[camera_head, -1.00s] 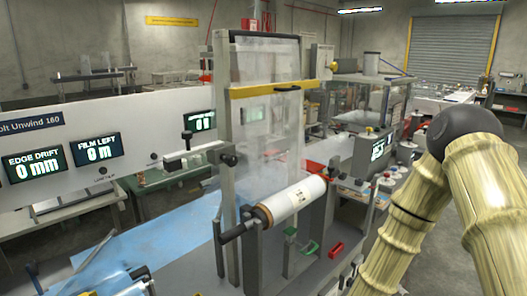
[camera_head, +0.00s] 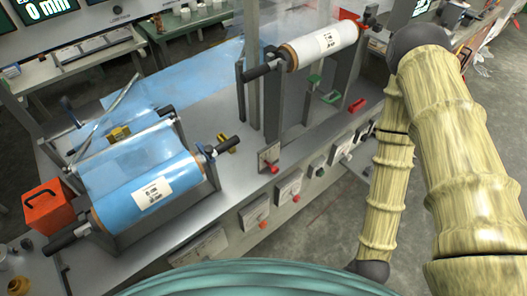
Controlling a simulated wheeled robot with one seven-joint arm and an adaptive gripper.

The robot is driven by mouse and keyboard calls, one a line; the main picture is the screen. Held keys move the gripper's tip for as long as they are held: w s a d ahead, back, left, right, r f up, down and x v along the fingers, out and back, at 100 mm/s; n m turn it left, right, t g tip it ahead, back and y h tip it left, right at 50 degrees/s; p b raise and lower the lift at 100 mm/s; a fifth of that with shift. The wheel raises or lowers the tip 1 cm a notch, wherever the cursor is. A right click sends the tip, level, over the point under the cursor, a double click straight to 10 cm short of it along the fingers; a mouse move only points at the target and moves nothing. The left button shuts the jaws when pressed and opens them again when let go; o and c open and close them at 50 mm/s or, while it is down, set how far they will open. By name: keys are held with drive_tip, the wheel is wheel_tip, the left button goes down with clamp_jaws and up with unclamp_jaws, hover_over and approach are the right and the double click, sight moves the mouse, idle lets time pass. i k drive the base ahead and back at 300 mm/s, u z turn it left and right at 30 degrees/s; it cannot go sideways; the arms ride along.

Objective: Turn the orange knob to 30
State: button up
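Several small red-orange knobs or handles sit along the front side of the machine bench. My gripper is not in view.
A blue film roll (camera_head: 150,185) lies on the bench at left, beside an orange box (camera_head: 48,205). A white roll (camera_head: 325,43) is mounted farther back. A red lever (camera_head: 357,105) stands near the bench's right edge. Grey floor (camera_head: 315,235) is open in front of the bench.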

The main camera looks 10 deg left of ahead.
sight(262, 225)
drive_tip(key=z, duration=1.2)
drive_tip(key=k, duration=1.05)
drive_tip(key=u, duration=0.9)
